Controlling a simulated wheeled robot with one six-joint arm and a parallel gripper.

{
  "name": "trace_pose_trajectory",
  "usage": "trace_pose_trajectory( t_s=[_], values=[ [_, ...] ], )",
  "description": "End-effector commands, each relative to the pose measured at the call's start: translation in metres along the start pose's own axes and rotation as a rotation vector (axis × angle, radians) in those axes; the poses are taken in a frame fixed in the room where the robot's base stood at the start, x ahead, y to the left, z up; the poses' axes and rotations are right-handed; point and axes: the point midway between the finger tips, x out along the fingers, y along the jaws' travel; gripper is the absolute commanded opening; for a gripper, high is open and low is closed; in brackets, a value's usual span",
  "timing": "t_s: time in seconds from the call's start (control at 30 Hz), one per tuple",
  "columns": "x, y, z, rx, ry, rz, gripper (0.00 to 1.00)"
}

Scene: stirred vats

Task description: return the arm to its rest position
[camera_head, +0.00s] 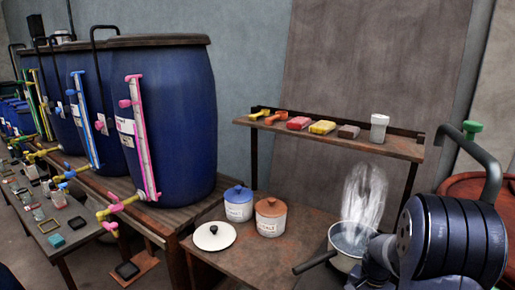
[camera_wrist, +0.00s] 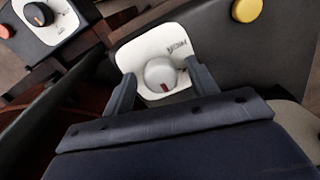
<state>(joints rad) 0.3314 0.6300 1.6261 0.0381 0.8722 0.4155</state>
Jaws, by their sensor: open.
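My gripper (camera_wrist: 160,71) is open in the wrist view, its two dark fingers spread apart with nothing held. Between them in the picture is a grey round knob (camera_wrist: 160,75) with a red mark, on a white labelled plate (camera_wrist: 130,58). I cannot tell how far the fingertips are from the knob. In the head view my arm (camera_head: 450,240) shows at the lower right, close to a steaming pot (camera_head: 345,262); the gripper itself is hidden there.
A shelf (camera_head: 400,150) with small items is behind. Blue vats (camera_head: 180,130) stand left. A second dial (camera_wrist: 38,15) and a yellow button (camera_wrist: 247,10) are near the gripper.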

Motion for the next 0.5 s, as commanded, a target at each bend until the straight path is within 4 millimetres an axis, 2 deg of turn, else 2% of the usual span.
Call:
trace_pose_trajectory(
  t_s=[0.13,0.5],
  values=[
    [-0.001,0.000,0.000,0.035,0.002,0.000,0.56],
    [-0.073,-0.001,-0.001,0.034,0.007,-0.003,0.56]
  ],
)
